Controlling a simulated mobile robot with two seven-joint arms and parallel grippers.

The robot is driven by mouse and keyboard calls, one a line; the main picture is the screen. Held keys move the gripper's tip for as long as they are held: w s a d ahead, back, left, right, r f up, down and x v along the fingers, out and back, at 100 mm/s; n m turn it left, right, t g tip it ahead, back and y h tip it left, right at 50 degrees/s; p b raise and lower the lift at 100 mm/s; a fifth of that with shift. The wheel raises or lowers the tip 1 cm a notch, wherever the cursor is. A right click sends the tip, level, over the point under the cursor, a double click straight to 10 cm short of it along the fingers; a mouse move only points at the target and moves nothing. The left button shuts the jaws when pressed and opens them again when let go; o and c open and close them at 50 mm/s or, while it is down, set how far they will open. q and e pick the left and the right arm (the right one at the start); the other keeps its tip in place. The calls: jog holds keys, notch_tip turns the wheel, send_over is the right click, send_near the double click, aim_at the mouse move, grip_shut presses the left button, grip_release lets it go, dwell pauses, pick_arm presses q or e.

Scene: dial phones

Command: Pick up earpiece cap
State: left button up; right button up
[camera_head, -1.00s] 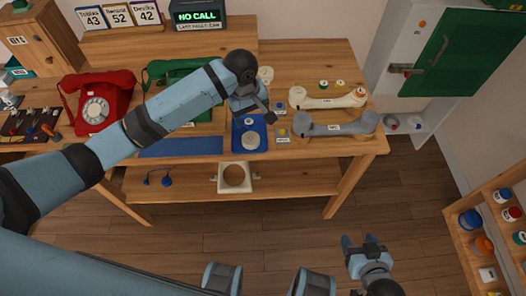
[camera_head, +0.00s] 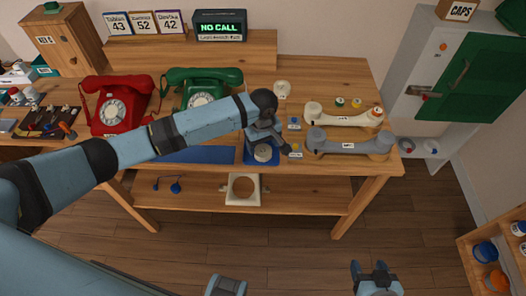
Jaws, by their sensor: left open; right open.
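A pale round disc (camera_head: 263,153), which may be the earpiece cap, lies on a small blue tray (camera_head: 248,158) on the workbench. My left gripper (camera_head: 267,142) is open, pointing down right over the tray and just behind the disc. It hides much of the tray, and I cannot tell whether it touches the disc. A cream handset (camera_head: 343,116) and a grey handset (camera_head: 347,144) lie to the right. A whitish round part (camera_head: 282,89) stands behind the gripper. My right gripper (camera_head: 375,274) is open and empty over the floor, in front of the bench.
A red phone (camera_head: 117,104) and a green phone (camera_head: 203,86) stand on the bench (camera_head: 320,70) at left. A cabinet with a green door (camera_head: 484,70) is at right. A square white frame (camera_head: 243,190) sits on the lower shelf.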

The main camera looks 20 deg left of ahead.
aim_at(263, 150)
pick_arm(q)
jog(key=shift+f, duration=1.5)
jog(key=c, duration=0.6)
